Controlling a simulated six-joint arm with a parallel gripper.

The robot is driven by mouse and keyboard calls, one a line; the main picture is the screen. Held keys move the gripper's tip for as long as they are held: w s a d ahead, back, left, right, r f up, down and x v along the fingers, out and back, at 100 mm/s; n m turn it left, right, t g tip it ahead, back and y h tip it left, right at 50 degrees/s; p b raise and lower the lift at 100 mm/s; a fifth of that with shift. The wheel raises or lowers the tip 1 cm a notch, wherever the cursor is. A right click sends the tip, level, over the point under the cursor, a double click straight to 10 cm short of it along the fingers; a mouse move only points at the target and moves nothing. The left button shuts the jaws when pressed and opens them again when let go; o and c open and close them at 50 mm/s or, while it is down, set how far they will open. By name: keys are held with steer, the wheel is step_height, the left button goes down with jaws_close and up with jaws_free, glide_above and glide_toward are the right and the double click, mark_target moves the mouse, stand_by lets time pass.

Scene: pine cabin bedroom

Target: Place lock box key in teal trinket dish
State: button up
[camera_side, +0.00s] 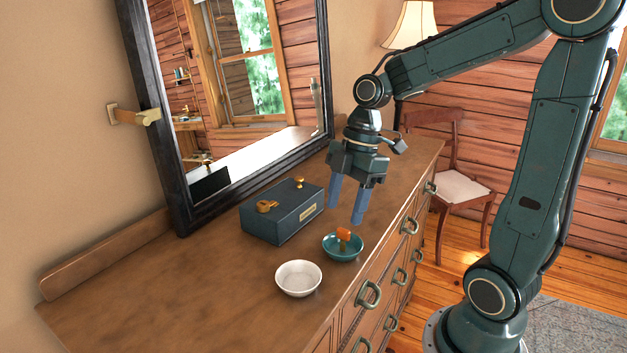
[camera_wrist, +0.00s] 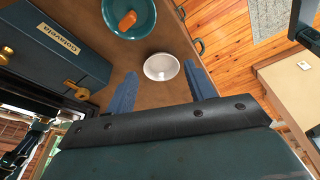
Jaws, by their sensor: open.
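The teal trinket dish (camera_side: 343,256) sits near the dresser's front edge. A small orange piece (camera_side: 343,233) stands up in it; the same piece (camera_wrist: 127,20) shows in the teal dish (camera_wrist: 112,31) in the wrist view. I cannot tell whether it is part of the lock box key. The dark blue lock box (camera_side: 283,223) is to the left of the dish, with a brass fitting or key (camera_side: 267,206) and a brass knob (camera_side: 299,183) on top. My gripper (camera_side: 347,208) is open, its blue fingers above the dresser just behind the dish, with nothing visible between them.
A white bowl (camera_side: 298,279) stands on the dresser in front of the teal dish; it also shows in the wrist view (camera_wrist: 161,67). A large dark-framed mirror (camera_side: 240,90) leans at the wall. The dresser's near left top (camera_side: 170,280) is clear. A chair (camera_side: 458,180) stands beyond.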

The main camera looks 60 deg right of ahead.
steer(key=s+a+r+m+t+h, duration=0.1)
steer(key=s+a+r+m+t, duration=0.1)
steer(key=s+m, duration=0.3)
steer(key=s+a+r+m+t+h, duration=0.1)
steer(key=s+a+r+m+t, duration=0.1)
steer(key=s+m, duration=0.3)
steer(key=shift+a+r+m+t+h, duration=0.3)
steer(key=shift+r+m, duration=0.35)
steer(key=shift+m, duration=0.95)
